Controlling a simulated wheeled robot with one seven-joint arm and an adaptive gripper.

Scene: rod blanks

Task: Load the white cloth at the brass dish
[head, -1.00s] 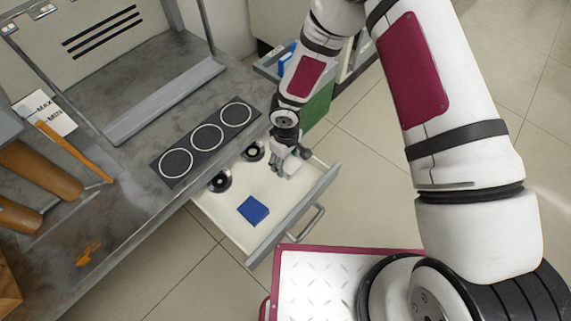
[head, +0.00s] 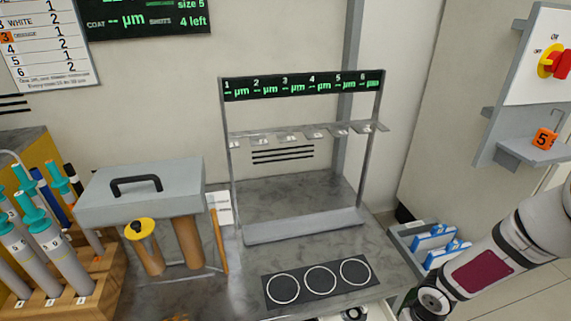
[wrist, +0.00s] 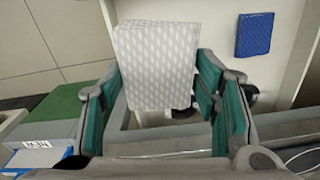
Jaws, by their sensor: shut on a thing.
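A white cloth (wrist: 156,55), folded into a patterned pad, shows in the wrist view between the teal-lined fingers of my gripper (wrist: 160,90). My gripper is shut on it, above the open drawer. In the head view the gripper itself lies outside the lower edge. I cannot make out a brass dish in either current view.
A blue cloth (wrist: 254,35) lies in the drawer. A wooden stand (head: 75,290) holds several tubes at left. A bin (head: 425,245) holds blue-and-white items.

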